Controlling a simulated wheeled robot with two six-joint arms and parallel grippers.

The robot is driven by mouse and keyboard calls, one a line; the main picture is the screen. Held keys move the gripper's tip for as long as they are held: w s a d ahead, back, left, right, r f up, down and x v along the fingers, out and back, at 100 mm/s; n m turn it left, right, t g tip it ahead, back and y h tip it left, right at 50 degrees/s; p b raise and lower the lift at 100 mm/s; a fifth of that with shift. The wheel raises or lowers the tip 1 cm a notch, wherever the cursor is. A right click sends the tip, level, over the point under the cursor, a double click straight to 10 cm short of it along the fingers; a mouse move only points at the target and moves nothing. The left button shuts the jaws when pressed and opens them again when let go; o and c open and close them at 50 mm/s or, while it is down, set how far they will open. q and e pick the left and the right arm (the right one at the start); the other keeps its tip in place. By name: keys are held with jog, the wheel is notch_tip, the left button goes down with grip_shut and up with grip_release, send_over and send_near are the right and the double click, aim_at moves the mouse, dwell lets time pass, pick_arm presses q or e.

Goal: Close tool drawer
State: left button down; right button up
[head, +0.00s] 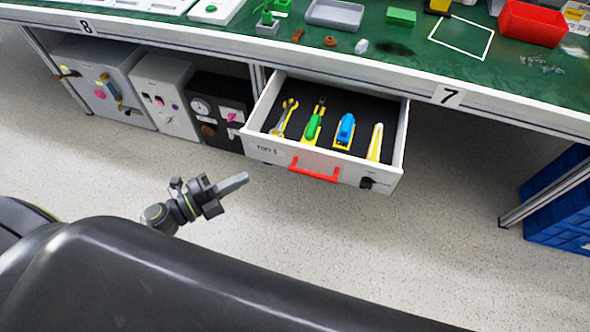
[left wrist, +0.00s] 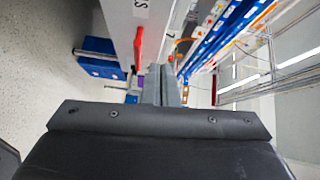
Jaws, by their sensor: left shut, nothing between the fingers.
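The tool drawer (head: 385,145) is pulled out from under the green workbench in the head view. Its front is white-grey, marked TOOLS, with a red handle (head: 314,170) and a dark knob (head: 367,183) at the right. Several tools with yellow, green and blue parts lie inside. My left gripper (head: 246,178) is shut and empty, left of the handle and apart from it, in front of the drawer. In the left wrist view, the shut fingers (left wrist: 161,88) point toward the drawer side, with the red handle (left wrist: 138,45) up and to the left. My right gripper is out of view.
Grey and dark boxes (head: 165,95) with knobs stand under the bench left of the drawer. A table leg and blue crates (head: 562,205) stand at the right. A red bin (head: 533,24) is on the bench top (head: 395,60). The floor before the drawer is clear.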

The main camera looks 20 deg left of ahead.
pick_arm(q)
jog(key=d+m+h, duration=0.1)
jog(key=d+m, duration=0.1)
send_near(301, 148)
jog(key=shift+g, duration=0.4)
jog(key=x, duration=0.2)
jog(key=p+x, duration=0.1)
jog(key=x, duration=0.2)
jog(key=shift+w+d+r, duration=0.1)
jog(key=shift+d+r, duration=0.1)
jog(key=shift+d, duration=0.1)
jog(key=shift+w, duration=0.3)
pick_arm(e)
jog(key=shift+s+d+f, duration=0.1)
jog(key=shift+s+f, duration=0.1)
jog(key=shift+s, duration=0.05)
pick_arm(q)
jog(key=shift+w, duration=0.15)
